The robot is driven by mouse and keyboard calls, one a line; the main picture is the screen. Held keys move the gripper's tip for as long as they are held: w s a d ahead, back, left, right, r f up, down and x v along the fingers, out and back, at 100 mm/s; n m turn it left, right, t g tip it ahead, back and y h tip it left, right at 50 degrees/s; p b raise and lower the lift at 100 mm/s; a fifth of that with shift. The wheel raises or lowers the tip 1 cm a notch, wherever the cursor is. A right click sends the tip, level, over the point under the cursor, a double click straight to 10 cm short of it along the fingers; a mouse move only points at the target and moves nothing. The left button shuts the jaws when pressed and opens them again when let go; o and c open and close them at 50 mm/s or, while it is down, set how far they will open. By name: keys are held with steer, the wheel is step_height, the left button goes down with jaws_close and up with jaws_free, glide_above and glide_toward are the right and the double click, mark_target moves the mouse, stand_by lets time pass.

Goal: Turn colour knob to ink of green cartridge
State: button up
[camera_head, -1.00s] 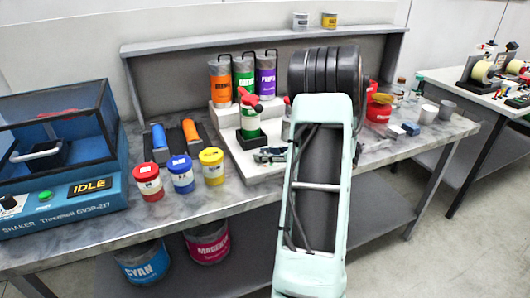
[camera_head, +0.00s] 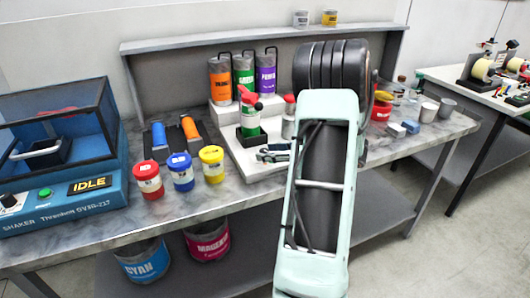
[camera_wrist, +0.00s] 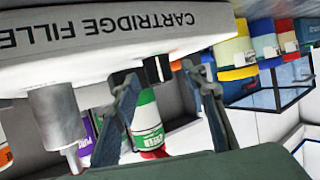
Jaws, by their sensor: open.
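The white cartridge filler base (camera_head: 240,160) stands on the bench; its lettering shows upside down on the base in the wrist view (camera_wrist: 110,32). The green cartridge (camera_head: 250,121), with a white label and red parts at its top, stands in a black holder on it. It also shows inverted between my fingers in the wrist view (camera_wrist: 147,122), farther off. My gripper (camera_wrist: 160,72) is open, its fingertips close to the base. Small dark and silver parts (camera_wrist: 152,68) lie between the fingertips; I cannot tell whether they are the colour knob. My arm hides part of the filler.
Orange (camera_head: 220,80), green (camera_head: 243,77) and purple (camera_head: 266,80) ink containers stand behind the cartridge. Red (camera_head: 148,181), blue (camera_head: 181,173) and yellow (camera_head: 212,165) jars stand to the left, beside the shaker (camera_head: 60,195). A grey cylinder (camera_wrist: 60,115) stands near my gripper.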

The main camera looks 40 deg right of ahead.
steer(key=v, duration=1)
steer(key=shift+w+a, duration=0.1)
